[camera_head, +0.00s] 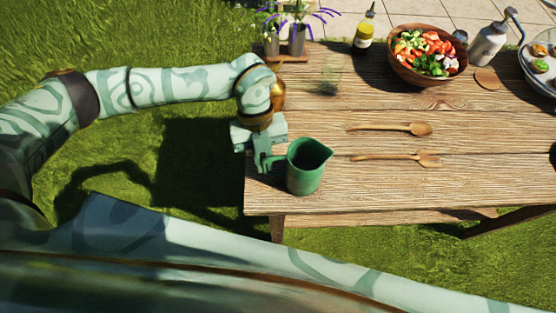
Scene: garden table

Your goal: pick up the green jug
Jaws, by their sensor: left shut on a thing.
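The green jug (305,172) stands upright at the near left corner of the wooden table, its spout to the right and its handle to the left. My left gripper (264,162) is at the jug's handle side and is shut on the jug by its handle. I cannot tell whether the jug's base touches the table. My right gripper is not in view.
Two wooden utensils (400,129) lie on the table (440,190) to the right of the jug. The near right part of the tabletop is clear.

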